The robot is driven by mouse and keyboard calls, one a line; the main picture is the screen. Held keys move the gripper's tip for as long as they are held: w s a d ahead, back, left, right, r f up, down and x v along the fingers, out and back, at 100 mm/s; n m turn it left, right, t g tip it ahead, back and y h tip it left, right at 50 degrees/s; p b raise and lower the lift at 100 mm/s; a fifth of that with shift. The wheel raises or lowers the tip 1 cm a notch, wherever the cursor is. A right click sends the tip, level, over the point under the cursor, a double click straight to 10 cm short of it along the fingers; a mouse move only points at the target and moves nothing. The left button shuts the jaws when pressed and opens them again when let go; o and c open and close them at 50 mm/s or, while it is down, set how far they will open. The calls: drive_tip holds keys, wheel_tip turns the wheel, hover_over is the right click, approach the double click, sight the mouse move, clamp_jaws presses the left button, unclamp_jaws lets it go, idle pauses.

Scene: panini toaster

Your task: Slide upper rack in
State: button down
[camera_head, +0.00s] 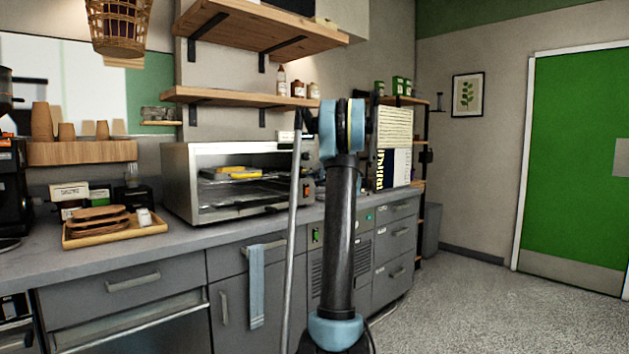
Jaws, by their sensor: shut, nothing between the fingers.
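The toaster oven (181,178) is a silver box on the counter at centre left, with its front open to view. Inside, the upper rack (212,181) sits at mid-height, with yellow-orange food (245,173) on it. I cannot tell how far the rack stands out of the cavity. A dark handle (270,209) runs along the lower front. My arm (341,235) rises upright right of the toaster, with a blue joint on top. My gripper cannot be made out; it seems hidden behind the arm.
A wooden tray (118,236) with brown boards stands left of the toaster on the grey counter (190,242). Wooden shelves (235,96) hang above it. A blue towel (256,287) hangs on the cabinet front. The floor (480,305) at right is clear, before a green door (580,170).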

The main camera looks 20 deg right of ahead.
drive_tip(key=shift+x, duration=2.5)
drive_tip(key=v, duration=1.4)
approach(266, 177)
drive_tip(key=x, duration=1.2)
drive_tip(key=shift+s+a, duration=0.1)
